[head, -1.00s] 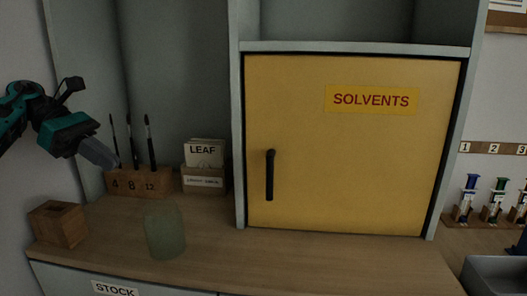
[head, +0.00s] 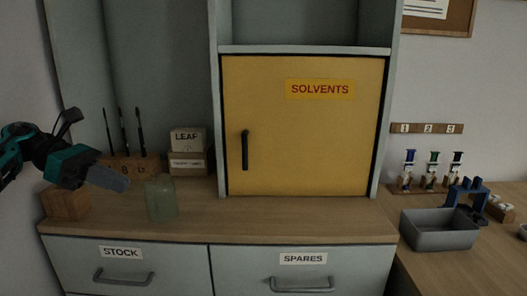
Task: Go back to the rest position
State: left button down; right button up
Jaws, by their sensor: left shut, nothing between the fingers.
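My left gripper (head: 108,178) is shut and empty. It hangs in the air at the left of the head view, in front of the brush block and left of the green glass jar (head: 161,199). It partly hides the small wooden block (head: 66,205) on the counter. My right gripper is not in view.
The yellow SOLVENTS cabinet door (head: 300,130) is shut. A brush block (head: 143,167) and a LEAF box (head: 188,161) stand at the back left. STOCK (head: 122,277) and SPARES (head: 303,285) drawers are shut below. A grey tray (head: 438,240) sits on the right table.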

pick_arm(q)
jog(key=s+d+f+n+t+h+p, duration=0.1)
jog(key=d+f+n+t+h, duration=0.2)
jog(key=d+f+n+t, duration=0.45)
jog(key=d+f+n+t+h+p, duration=0.2)
jog(key=d+f+n+t, duration=0.15)
jog(key=d+n, duration=0.7)
jog(key=s+a+f+n+y+p, duration=0.1)
jog(key=s+a+f+n+y, duration=0.2)
jog(key=s+f+n+y, duration=0.5)
jog(key=s+a+f+n+y+p, duration=0.1)
jog(key=s+a+f+n+y, duration=0.2)
jog(key=s+f+n+y, duration=0.5)
jog(key=s+f+n, duration=0.6)
jog(key=n, duration=0.9)
jog(key=shift+a+n+p, duration=0.25)
jog(key=shift+n+p, duration=0.15)
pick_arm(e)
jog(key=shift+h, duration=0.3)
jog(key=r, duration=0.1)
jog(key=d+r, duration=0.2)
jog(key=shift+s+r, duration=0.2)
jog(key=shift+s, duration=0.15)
